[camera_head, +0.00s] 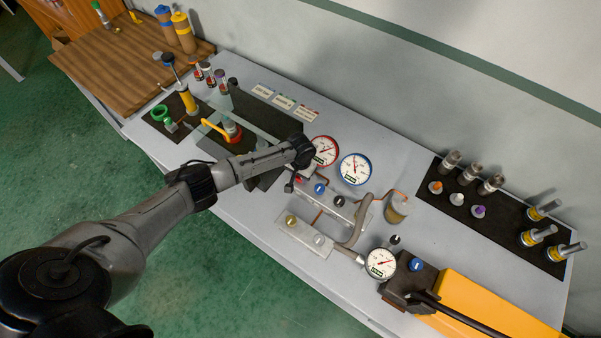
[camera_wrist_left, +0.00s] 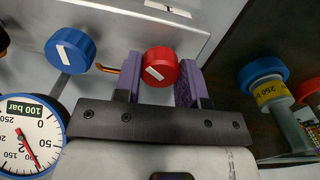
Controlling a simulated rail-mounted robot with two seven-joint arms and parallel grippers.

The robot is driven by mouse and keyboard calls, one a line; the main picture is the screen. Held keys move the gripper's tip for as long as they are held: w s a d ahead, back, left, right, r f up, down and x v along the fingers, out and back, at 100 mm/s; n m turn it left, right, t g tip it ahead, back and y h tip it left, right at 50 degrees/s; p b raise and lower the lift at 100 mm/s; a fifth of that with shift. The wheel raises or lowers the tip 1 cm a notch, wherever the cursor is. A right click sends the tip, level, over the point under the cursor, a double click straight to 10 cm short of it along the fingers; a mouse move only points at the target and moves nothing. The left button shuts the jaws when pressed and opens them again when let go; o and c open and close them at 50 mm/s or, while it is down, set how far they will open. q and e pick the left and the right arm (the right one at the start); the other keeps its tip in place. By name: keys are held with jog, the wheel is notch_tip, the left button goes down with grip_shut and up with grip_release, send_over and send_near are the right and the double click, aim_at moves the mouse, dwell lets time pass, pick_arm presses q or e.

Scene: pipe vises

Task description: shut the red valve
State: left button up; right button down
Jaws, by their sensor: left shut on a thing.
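The red valve (camera_wrist_left: 160,66) is a round red knob with a white bar across its face, the bar slanting from upper left to lower right. It sits in front of a pale metal plate. In the left wrist view my left gripper (camera_wrist_left: 158,80) has its two purple pads on either side of the knob and is shut on it. In the head view my left gripper (camera_head: 296,182) reaches down beside the gauges, and the arm and wrist hide most of the red valve. My right gripper is not in view.
A blue knob (camera_wrist_left: 70,50) stands left of the red one, above a gauge (camera_wrist_left: 35,135). In the head view a red-rimmed gauge (camera_head: 324,151) and a blue-rimmed gauge (camera_head: 355,169) stand close to my gripper. A yellow-orange pump body (camera_head: 480,310) lies at the lower right.

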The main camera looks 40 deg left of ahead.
pick_arm(q)
jog(key=m, duration=0.5)
jog(key=shift+m+p, duration=0.3)
jog(key=shift+p, duration=0.1)
jog(key=m, duration=0.3)
jog(key=shift+m, duration=1.2)
jog(key=o, duration=0.9)
notch_tip(320, 180, up, 14)
jog(key=shift+f, duration=0.1)
